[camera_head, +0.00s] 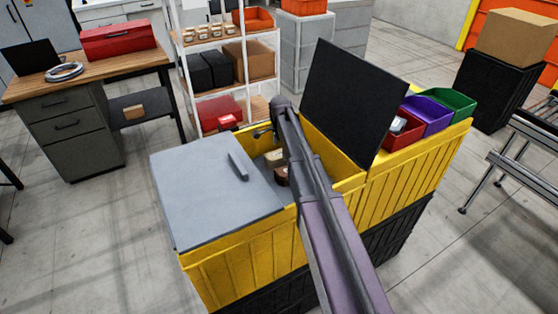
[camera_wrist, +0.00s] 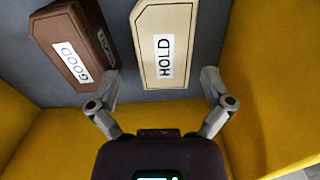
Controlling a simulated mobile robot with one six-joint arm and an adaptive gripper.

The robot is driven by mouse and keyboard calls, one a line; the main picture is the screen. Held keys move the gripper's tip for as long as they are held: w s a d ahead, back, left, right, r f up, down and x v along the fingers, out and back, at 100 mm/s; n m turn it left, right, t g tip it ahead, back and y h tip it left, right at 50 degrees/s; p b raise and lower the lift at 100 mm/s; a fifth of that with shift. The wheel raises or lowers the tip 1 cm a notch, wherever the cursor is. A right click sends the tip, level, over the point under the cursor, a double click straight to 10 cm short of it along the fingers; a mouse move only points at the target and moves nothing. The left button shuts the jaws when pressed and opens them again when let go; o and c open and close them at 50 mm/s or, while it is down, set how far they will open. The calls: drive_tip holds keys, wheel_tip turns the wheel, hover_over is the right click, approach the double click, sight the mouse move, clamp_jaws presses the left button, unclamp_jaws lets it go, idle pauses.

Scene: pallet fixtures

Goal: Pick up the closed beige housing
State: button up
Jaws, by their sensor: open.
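In the wrist view, the closed beige housing (camera_wrist: 178,74) lies on the grey floor of a yellow compartment, its label reading "HOLD". In the head view a small part of the beige housing (camera_head: 274,157) shows beside my arm. A brown housing (camera_wrist: 82,45) with a "GOOD" label lies to its left, tilted in the picture; it also shows in the head view (camera_head: 281,176). My gripper (camera_wrist: 161,78) is open and empty, its fingers spread at either side of the beige housing's near end. I cannot tell whether they touch it.
The yellow crate (camera_head: 232,272) surrounds the compartment with walls close to my gripper. A grey lid (camera_head: 208,196) covers its left part; a black panel (camera_head: 343,100) stands upright at right. Red, purple (camera_head: 428,114) and green bins sit beyond the panel. A shelf (camera_head: 232,90) stands behind.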

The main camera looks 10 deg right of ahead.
sight(278, 154)
drive_tip(key=shift+f, duration=0.15)
drive_tip(key=shift+w+a+f+b, duration=0.1)
drive_tip(key=shift+f+b, duration=1.15)
drive_tip(key=shift+b, duration=0.1)
drive_tip(key=shift+w+a+f+b, duration=0.1)
drive_tip(key=shift+f+b, duration=1.15)
drive_tip(key=shift+b, duration=0.05)
drive_tip(key=c, duration=1.1)
